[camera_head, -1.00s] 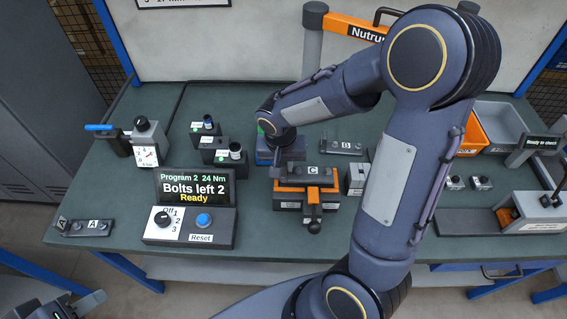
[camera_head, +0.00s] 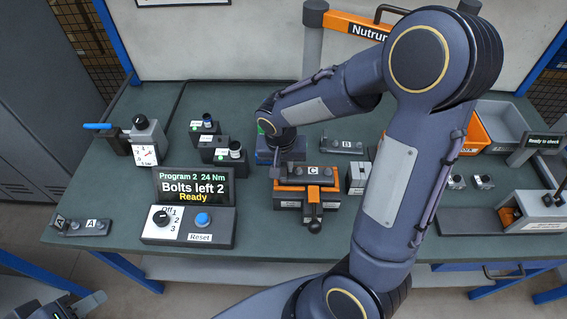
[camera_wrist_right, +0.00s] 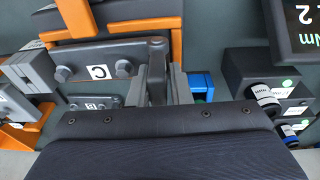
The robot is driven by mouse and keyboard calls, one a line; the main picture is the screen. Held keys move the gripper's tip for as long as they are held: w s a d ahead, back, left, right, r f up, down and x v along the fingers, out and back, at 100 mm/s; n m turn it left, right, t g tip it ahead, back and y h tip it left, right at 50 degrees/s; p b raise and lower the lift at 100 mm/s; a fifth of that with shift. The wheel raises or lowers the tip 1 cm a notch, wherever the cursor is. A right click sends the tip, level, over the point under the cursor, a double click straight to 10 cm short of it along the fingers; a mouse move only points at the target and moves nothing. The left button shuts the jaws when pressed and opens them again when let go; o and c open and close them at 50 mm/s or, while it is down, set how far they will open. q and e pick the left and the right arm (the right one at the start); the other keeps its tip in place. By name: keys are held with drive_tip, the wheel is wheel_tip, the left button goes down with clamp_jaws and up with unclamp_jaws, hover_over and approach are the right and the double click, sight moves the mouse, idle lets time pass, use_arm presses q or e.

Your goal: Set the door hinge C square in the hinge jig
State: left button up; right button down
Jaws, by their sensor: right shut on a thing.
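Door hinge C (camera_head: 313,171) is a dark grey plate with a white C label, at the orange and grey hinge jig (camera_head: 291,193). My right gripper (camera_wrist_right: 160,85) is shut on the knuckle end of hinge C; its fingers stand on both sides in the right wrist view. There the plate (camera_wrist_right: 122,66) lies along the orange edge of the jig (camera_wrist_right: 105,29), roughly parallel to it. I cannot tell whether it is fully seated. My left gripper (camera_head: 82,304) is at the lower left, away from the bench things; its jaws are unclear.
Hinge B (camera_head: 343,146) lies behind the jig and hinge A (camera_head: 92,227) at the bench's left. A control box (camera_head: 190,226) stands left of the jig, a grey block (camera_head: 358,177) right of it. A blue fixture (camera_head: 266,155) is close behind. My right arm hides part of the bench.

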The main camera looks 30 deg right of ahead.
drive_tip(key=shift+f+b, duration=0.5)
drive_tip(key=shift+b, duration=0.1)
idle(0.7)
idle(0.4)
drive_tip(key=c, duration=1.3)
unclamp_jaws()
drive_tip(key=shift+o, duration=0.2)
drive_tip(key=shift+r+p, duration=2.5)
drive_tip(key=shift+r, duration=1)
